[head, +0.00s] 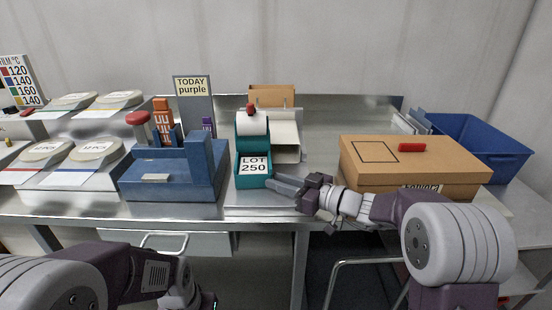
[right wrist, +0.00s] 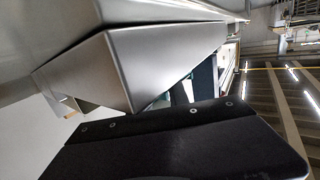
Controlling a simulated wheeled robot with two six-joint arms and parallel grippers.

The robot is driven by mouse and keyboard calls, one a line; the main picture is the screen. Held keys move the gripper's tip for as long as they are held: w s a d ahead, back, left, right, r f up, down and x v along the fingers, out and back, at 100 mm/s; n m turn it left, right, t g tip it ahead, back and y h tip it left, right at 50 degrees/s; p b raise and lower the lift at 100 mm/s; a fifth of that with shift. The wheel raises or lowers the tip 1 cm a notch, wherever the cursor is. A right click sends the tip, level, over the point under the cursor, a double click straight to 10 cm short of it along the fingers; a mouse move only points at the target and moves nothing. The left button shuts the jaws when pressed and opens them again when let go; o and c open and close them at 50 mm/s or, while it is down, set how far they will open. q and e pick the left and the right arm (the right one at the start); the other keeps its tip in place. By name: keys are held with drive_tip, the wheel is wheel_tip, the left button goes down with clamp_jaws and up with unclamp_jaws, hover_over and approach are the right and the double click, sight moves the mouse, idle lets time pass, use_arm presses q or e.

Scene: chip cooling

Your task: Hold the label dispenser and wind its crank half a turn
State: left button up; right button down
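The label dispenser (head: 253,158) is a teal stand with a white roll (head: 253,124) on top and a "LOT 250" label on its front. It stands upright on the steel table. A red knob (head: 250,109) shows above the roll; the rest of the crank is hidden. My right gripper (head: 275,182) reaches in from the right, its fingers slightly apart and the tips close beside the dispenser's lower right side. I cannot tell whether they touch it. The right wrist view shows a dark finger pad and a grey wedge with a gap between. My left arm is low at left, its fingers cut off.
A blue fixture (head: 175,170) stands close left of the dispenser. A pale tray (head: 287,140) lies behind it. A cardboard box (head: 412,170) with a red item (head: 411,147) is at right, before a blue bin (head: 485,143). White round-lidded containers stand at far left.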

idle(0.3)
drive_tip(key=c, duration=1.9)
unclamp_jaws()
drive_tip(key=shift+c, duration=0.2)
drive_tip(key=o, duration=0.4)
drive_tip(key=shift+w, duration=0.1)
drive_tip(key=shift+o, duration=0.2)
drive_tip(key=v, duration=1.2)
